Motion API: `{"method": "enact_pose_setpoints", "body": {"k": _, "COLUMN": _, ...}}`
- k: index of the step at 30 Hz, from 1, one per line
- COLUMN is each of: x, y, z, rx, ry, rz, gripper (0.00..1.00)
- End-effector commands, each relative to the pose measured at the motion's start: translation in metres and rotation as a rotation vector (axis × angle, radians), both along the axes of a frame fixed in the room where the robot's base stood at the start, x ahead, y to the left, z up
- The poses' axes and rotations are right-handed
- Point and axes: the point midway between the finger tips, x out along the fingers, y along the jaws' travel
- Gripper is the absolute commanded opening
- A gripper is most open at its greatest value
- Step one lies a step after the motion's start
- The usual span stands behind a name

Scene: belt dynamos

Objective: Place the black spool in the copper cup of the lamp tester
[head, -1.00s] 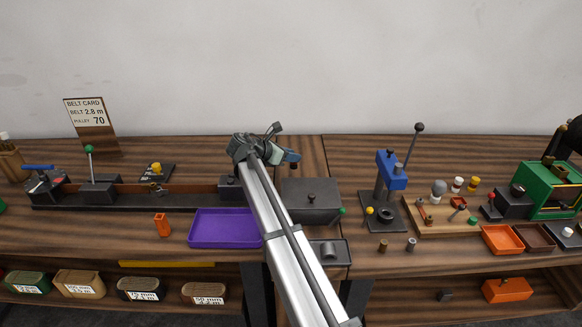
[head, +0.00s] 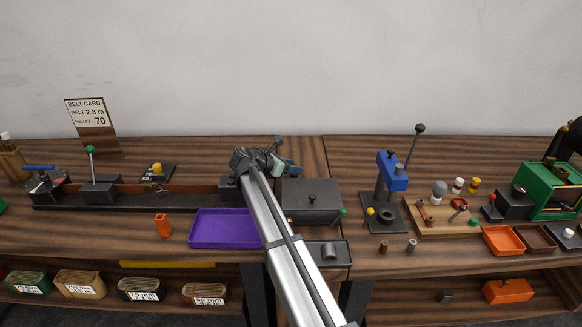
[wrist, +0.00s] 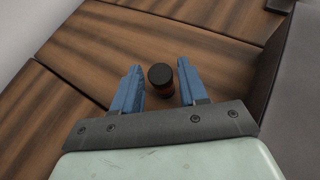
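In the wrist view a small upright cylinder with a black top and reddish-brown side (wrist: 160,77) stands on the wood between my blue fingertips. It looks like the black spool, but I cannot be sure. My gripper (wrist: 159,72) is open around or just above it, with a narrow gap on each side. In the head view my gripper (head: 290,169) is low over the back of the bench, behind the grey lidded box; the cylinder is hidden there. I cannot pick out the lamp tester's copper cup for certain; a black block with a round top (head: 514,204) stands at right.
The grey box (head: 310,202) with a green-knobbed lever stands close to my gripper. A purple tray (head: 222,229) is in front at left. A blue press (head: 389,180), a wooden parts board (head: 430,228) and an orange tray (head: 502,240) are at right. The bench behind is mostly clear.

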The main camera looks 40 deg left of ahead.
Motion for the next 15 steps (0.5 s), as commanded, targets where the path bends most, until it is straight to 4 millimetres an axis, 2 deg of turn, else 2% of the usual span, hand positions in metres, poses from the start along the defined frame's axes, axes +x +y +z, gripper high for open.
{"method": "enact_pose_setpoints", "body": {"k": 3, "x": 0.0000, "y": 0.0000, "z": 0.0000, "rx": 0.000, "ry": 0.000, "rz": 0.000, "gripper": 0.53}}
{"method": "enact_pose_setpoints", "body": {"k": 12, "x": 0.0000, "y": 0.0001, "z": 0.0030, "rx": 0.000, "ry": 0.000, "rz": 0.000, "gripper": 0.53}}
{"method": "enact_pose_setpoints", "body": {"k": 15, "x": -0.0075, "y": 0.0012, "z": 0.0068, "rx": 0.000, "ry": 0.000, "rz": 0.001, "gripper": 0.53}}
